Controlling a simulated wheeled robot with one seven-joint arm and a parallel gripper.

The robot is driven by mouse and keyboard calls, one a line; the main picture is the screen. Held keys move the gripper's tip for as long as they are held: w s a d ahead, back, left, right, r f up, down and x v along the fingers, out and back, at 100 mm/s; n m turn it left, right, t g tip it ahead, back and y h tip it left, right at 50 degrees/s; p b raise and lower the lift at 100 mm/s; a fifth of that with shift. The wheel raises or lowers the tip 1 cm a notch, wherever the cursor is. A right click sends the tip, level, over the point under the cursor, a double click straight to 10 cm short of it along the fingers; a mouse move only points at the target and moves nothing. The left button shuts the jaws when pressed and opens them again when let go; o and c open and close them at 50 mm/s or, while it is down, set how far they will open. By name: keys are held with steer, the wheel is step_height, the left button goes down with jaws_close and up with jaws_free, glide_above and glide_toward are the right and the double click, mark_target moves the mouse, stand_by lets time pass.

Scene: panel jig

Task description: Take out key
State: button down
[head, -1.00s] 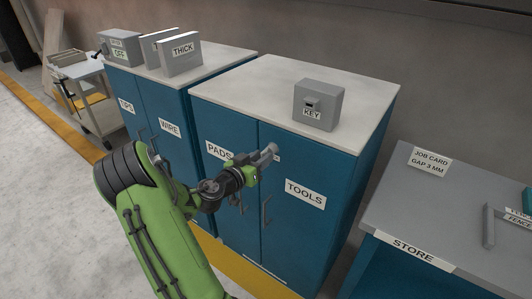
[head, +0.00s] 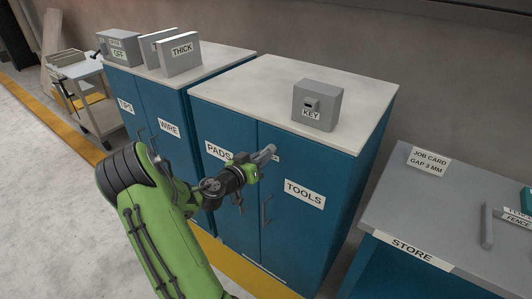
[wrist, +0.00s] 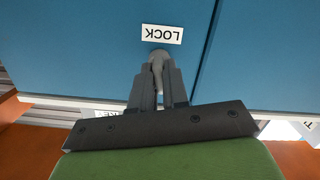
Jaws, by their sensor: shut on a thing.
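My gripper (head: 268,154) is at the front of the blue cabinet (head: 305,245), near the top of its doors. In the wrist view my gripper (wrist: 157,80) is shut on a small grey rounded piece, which looks like the key (wrist: 157,56). The key is right beside the LOCK label (wrist: 162,34), which appears upside down. The fingers hide most of the key, and I cannot tell how far it sits in the lock. A grey box labelled KEY (head: 326,92) stands on the cabinet top.
The doors marked PADS (head: 217,151) and TOOLS (head: 304,193) are shut, with upright handles (head: 266,211) just below my gripper. A bench marked STORE (head: 411,248) stands at the right. Boxes, one marked THICK (head: 181,55), stand on the left cabinet. The floor at left is clear.

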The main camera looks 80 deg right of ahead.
steer(key=shift+n+g+p, duration=0.4)
steer(key=shift+n+p, duration=0.6)
steer(key=shift+n, duration=1.2)
steer(key=n+p, duration=0.1)
steer(key=n, duration=0.2)
steer(key=shift+w+p, duration=0.1)
steer(key=shift+p, duration=0.25)
steer(key=shift+n+g+p, duration=0.4)
steer(key=shift+n+p, duration=0.15)
steer(key=shift+n, duration=0.65)
steer(key=shift+n+p, duration=0.45)
steer(key=shift+n, duration=0.35)
steer(key=shift+f+n+g+p, duration=0.1)
steer(key=shift+n+g+p, duration=0.2)
steer(key=shift+n+p, duration=1.2)
steer(key=shift+w+a+n+b, duration=0.25)
steer(key=shift+a+n+b, duration=0.35)
steer(key=shift+b, duration=0.15)
